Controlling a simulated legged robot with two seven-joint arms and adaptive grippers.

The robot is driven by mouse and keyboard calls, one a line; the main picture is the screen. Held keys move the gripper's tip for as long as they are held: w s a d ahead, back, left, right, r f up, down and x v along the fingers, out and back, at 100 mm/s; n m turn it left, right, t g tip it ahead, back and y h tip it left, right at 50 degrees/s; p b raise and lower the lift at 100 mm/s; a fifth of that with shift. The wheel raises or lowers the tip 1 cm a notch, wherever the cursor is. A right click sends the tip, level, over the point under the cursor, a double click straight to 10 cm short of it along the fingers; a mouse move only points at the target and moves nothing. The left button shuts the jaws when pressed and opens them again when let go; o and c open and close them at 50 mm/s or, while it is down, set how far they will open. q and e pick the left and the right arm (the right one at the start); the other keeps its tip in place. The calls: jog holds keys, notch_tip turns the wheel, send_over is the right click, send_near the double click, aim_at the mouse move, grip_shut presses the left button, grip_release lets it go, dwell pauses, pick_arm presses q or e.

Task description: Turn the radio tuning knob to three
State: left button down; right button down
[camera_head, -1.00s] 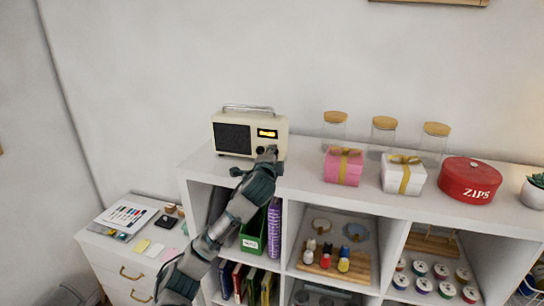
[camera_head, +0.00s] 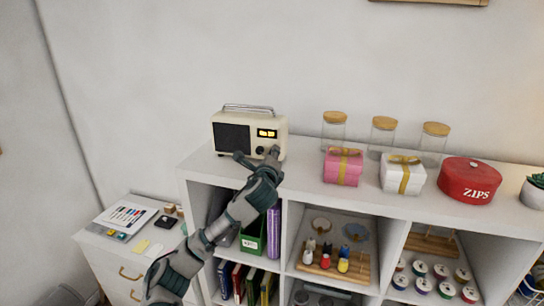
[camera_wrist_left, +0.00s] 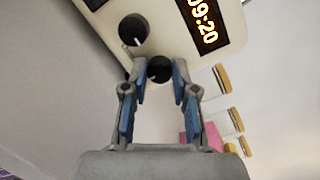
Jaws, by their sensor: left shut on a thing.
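The cream radio (camera_head: 221,119) stands on the white shelf top, with a dark speaker grille, a lit display and two black knobs. In the left wrist view, one knob (camera_wrist_left: 133,29), with a white pointer line, is clear of the fingers. The other knob (camera_wrist_left: 159,69) is between the fingertips of my left gripper (camera_wrist_left: 160,78). My left gripper (camera_head: 272,154) reaches up to the lower right of the radio's front and is shut on that lower-right knob. The display (camera_wrist_left: 203,18) reads 09:20. Number marks around the knobs are not legible. My right gripper is out of view.
A pink gift box (camera_head: 342,168), a white gift box (camera_head: 393,177), glass jars (camera_head: 334,128) and a red tin (camera_head: 469,181) stand to the right on the shelf top. Open cubbies lie below. The wall is close behind the radio.

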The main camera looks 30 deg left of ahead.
pick_arm(q)
jog(key=shift+w+f, duration=0.1)
jog(key=shift+f, duration=0.2)
jog(key=c, duration=1.1)
grip_release()
jog(key=shift+o, duration=1)
jog(key=shift+w, duration=0.1)
jog(key=shift+r, duration=0.1)
jog(key=v, duration=1.1)
jog(key=shift+s, duration=0.4)
jog(key=shift+d, duration=0.1)
